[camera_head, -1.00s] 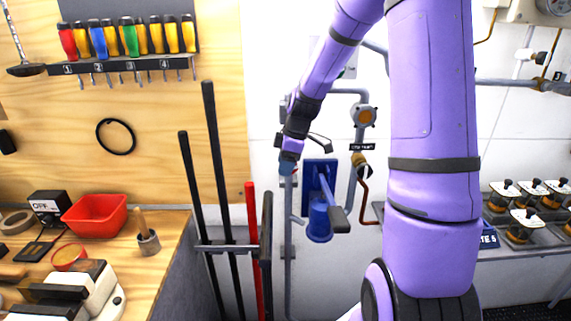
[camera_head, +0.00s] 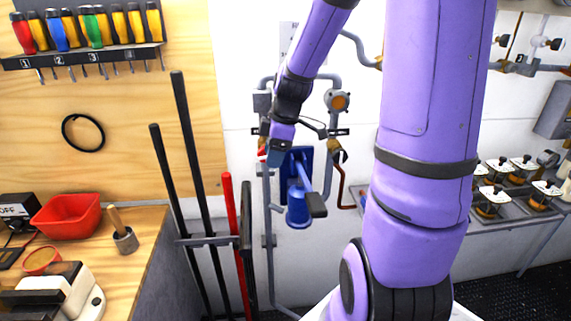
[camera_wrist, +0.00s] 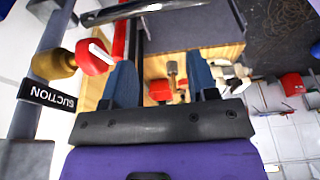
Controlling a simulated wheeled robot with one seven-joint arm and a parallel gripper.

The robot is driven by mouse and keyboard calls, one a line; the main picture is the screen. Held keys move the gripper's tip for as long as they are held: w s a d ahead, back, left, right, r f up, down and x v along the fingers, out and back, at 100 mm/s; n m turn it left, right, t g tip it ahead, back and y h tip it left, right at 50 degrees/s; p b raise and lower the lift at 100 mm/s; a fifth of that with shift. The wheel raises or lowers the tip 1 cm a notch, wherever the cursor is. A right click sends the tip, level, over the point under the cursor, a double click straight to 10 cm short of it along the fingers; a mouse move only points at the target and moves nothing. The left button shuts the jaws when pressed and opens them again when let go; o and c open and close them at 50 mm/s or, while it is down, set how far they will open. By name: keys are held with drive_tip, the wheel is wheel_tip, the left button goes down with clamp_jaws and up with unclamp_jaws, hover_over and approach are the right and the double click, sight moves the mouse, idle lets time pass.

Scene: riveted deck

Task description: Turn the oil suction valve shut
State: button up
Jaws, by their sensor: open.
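The suction valve shows in the wrist view as a red handle (camera_wrist: 95,57) on a brass body, on a grey pipe. A black tag (camera_wrist: 47,95) reading SUCTION is beside it. My gripper (camera_wrist: 160,62) is open, its two blue fingers apart. The red handle is just left of the left finger, outside the gap; I cannot tell whether they touch. In the head view my gripper (camera_head: 279,156) is at the left pipe, and a bit of red (camera_head: 262,152) shows at its left edge.
A blue hand pump (camera_head: 298,208) with a lever is just below and right of my gripper. Another brass valve (camera_head: 334,147) is on the right pipe. Long black and red bars (camera_head: 230,215) stand in a rack to the left. A bench with a red bowl (camera_head: 68,217) is farther left.

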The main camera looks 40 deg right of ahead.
drive_tip(key=s+a, duration=0.2)
drive_tip(key=s, duration=0.4)
drive_tip(key=shift+s+r, duration=0.3)
drive_tip(key=shift+s, duration=0.05)
drive_tip(key=shift+d, duration=0.1)
drive_tip(key=g+h, duration=0.2)
approach(263, 148)
drive_tip(key=shift+a+f, duration=0.25)
drive_tip(key=shift+a, duration=0.15)
wheel_tip(263, 148, down, 11)
drive_tip(key=shift+r, duration=0.15)
drive_tip(key=shift+c, duration=0.4)
drive_tip(key=c, duration=0.8)
drive_tip(key=shift+s+d+r+t+y, duration=0.1)
drive_tip(key=shift+d+r+t+y, duration=0.05)
drive_tip(key=shift+t+y, duration=0.6)
drive_tip(key=shift+c, duration=0.2)
